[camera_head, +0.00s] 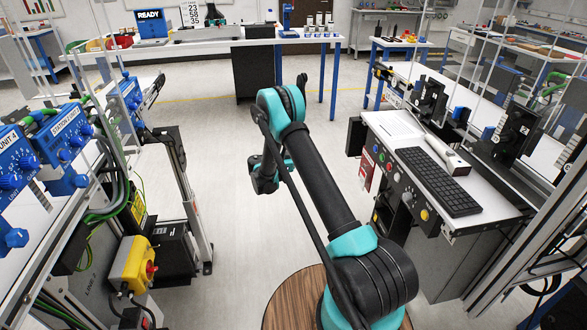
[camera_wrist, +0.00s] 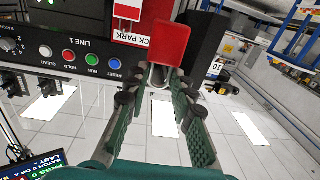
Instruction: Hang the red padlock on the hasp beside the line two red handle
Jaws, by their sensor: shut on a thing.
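In the wrist view a red padlock (camera_wrist: 170,42) is at the tips of my gripper (camera_wrist: 158,78). The green fingers are closed in on its grey shackle, and the red body is on the far side of the tips. The padlock is in front of a red board with a "CK PARK" label (camera_wrist: 131,38); I cannot tell whether it touches the board. In the head view my arm hides the gripper's grasp. A yellow box with a red knob (camera_head: 150,268) is at lower left. I cannot make out the line two red handle or its hasp.
A "LINE 1" button panel (camera_wrist: 75,57) is left of my gripper. In the head view a control desk (camera_head: 400,130) with a black keyboard (camera_head: 438,181) stands at right. Blue units (camera_head: 65,135) line the left side. The floor between is open.

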